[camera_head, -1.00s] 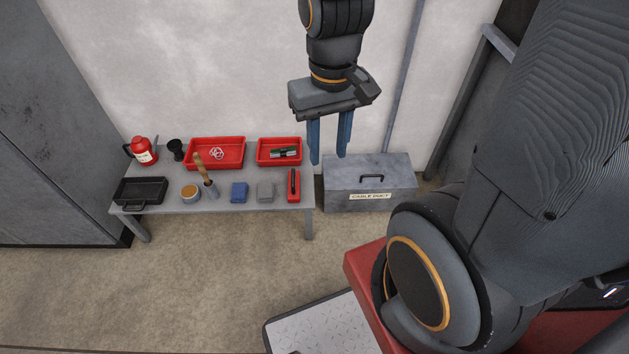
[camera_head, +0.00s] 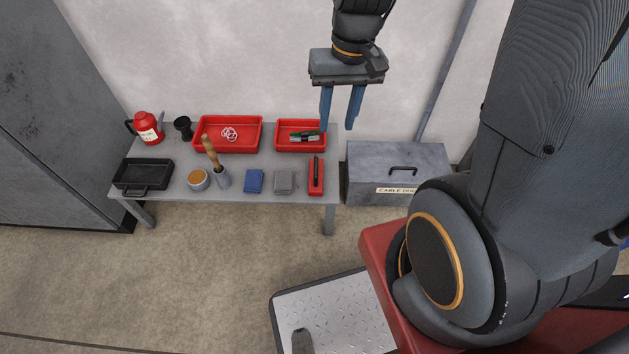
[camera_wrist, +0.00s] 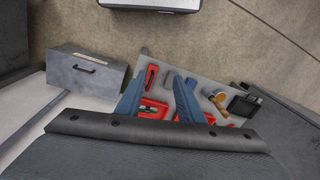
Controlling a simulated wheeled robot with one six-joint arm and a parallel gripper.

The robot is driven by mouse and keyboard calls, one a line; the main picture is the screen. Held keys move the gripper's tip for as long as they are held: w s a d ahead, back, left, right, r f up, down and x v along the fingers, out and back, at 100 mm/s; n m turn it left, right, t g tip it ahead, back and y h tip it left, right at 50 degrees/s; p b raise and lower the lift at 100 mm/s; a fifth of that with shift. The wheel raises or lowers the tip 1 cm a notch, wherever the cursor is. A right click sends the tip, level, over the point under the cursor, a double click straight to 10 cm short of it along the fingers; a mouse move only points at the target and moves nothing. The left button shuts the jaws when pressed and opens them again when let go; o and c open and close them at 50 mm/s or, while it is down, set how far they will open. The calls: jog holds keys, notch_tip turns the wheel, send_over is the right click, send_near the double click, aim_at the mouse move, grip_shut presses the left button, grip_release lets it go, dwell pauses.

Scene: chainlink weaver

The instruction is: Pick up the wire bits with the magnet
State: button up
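My gripper (camera_head: 338,124) hangs in the air above the right end of the grey table, its two blue fingers apart with nothing between them. In the wrist view my open gripper (camera_wrist: 159,78) points toward the same table. A red holder with a dark bar (camera_head: 316,176) lies at the table's right front; I cannot tell whether it is the magnet. A left red tray (camera_head: 251,148) holds pale rings (camera_head: 230,134). A smaller red tray (camera_head: 287,148) holds green and dark pieces (camera_head: 305,136). No wire bits can be made out for certain.
The grey table (camera_head: 240,207) also bears a black pan (camera_head: 143,175), a round tin (camera_head: 198,179), a wooden-handled brush (camera_head: 213,160), a blue block (camera_head: 254,181), a grey block (camera_head: 284,181) and a red flask (camera_head: 147,128). A grey metal box (camera_head: 400,165) stands to its right.

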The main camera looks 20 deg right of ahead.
aim_at(317, 166)
jog(key=shift+w+d+f+m+t+y+b, duration=0.15)
jog(key=shift+w+f+m+b, duration=0.3)
jog(key=shift+w+f+b, duration=4.45)
jog(key=shift+w+f+m+t+y+b, duration=0.15)
jog(key=shift+w+f+m+b, duration=0.4)
jog(key=shift+f+b, duration=4.75)
jog(key=shift+w+d+f+m+y+b, duration=0.2)
jog(key=shift+w+f+b, duration=1.8)
jog(key=shift+f, duration=7.15)
jog(key=shift+w+p, duration=0.9)
jog(key=shift+p, duration=0.15)
grip_shut()
